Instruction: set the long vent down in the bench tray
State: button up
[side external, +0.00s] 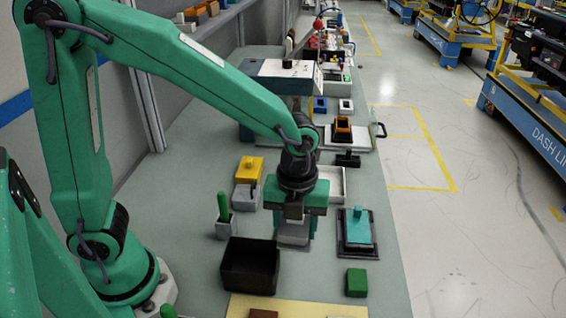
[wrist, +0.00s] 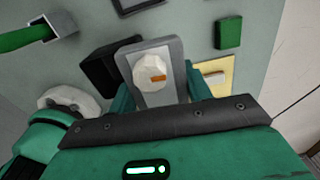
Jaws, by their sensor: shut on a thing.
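My gripper (side external: 293,222) points down over the bench, shut on a grey rectangular panel (side external: 292,236). In the wrist view the grey panel (wrist: 141,57) sits between the two green fingers and carries a round white dial with an orange mark. Its gap above the bench is hard to judge. A shallow white tray (side external: 342,184) lies behind and right of my gripper, partly hidden by it. I cannot tell which piece is the long vent; the held panel does not look like a vent.
An open black bin (side external: 249,270) stands close at the front left. A teal block on a dark plate (side external: 357,251) is to the right, with a green block (side external: 357,282) in front. A grey holder with a green handle (side external: 223,208) is left. A yellow-topped block (side external: 248,168) stands behind left.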

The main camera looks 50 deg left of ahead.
jog(key=w+a+f, duration=0.1)
jog(key=w+a, duration=0.8)
jog(key=w, duration=0.3)
jog(key=w+a+f, duration=0.2)
jog(key=w+a, duration=0.7)
jog(key=w, duration=0.3)
jog(key=shift+a+n, duration=0.3)
jog(key=shift+a, duration=0.1)
jog(key=shift+f, duration=2.85)
jog(key=shift+f, duration=1.2)
jog(key=o, duration=1.1)
jog(key=shift+o, duration=0.2)
